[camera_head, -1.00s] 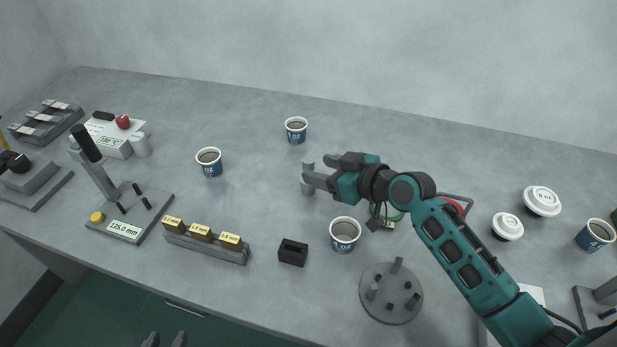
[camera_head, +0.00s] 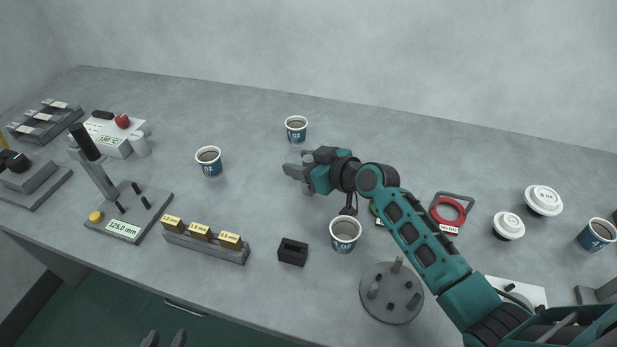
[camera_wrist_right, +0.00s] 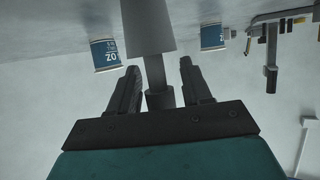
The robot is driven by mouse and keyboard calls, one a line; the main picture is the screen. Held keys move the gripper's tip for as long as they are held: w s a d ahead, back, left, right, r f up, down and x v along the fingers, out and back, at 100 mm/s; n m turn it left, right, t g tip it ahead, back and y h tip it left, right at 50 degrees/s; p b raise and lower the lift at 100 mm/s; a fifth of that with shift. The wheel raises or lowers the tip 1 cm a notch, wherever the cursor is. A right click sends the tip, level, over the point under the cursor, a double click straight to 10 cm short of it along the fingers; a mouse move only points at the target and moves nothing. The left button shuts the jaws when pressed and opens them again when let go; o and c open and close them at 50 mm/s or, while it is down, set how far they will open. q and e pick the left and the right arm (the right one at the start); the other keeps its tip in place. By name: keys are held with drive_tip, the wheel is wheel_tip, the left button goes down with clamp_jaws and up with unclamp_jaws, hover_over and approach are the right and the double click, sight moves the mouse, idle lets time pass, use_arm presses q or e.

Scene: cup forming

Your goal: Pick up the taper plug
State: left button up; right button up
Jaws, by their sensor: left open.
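The grey taper plug (camera_wrist_right: 149,28) shows in the right wrist view, with a wide body at the top and a narrower stem running down between the fingers. My right gripper (camera_wrist_right: 159,70) has one finger on each side of the stem, with a narrow gap to each finger. In the head view the right gripper (camera_head: 291,169) is low over the middle of the table and hides most or all of the plug. My left gripper (camera_head: 165,339) is open and empty at the bottom edge, in front of the table.
Paper cups stand nearby: one behind (camera_head: 296,128), one to the left (camera_head: 209,161), one in front (camera_head: 344,234). A black slotted block (camera_head: 293,252), a round grey fixture (camera_head: 377,306) and a gauge-block rack (camera_head: 204,245) lie nearer the front edge.

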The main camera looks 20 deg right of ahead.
clamp_jaws()
idle(0.3)
drive_tip(key=shift+r, duration=0.15)
wheel_tip(320, 180, up, 20)
drive_tip(key=p, duration=0.1)
drive_tip(key=shift+p, duration=0.35)
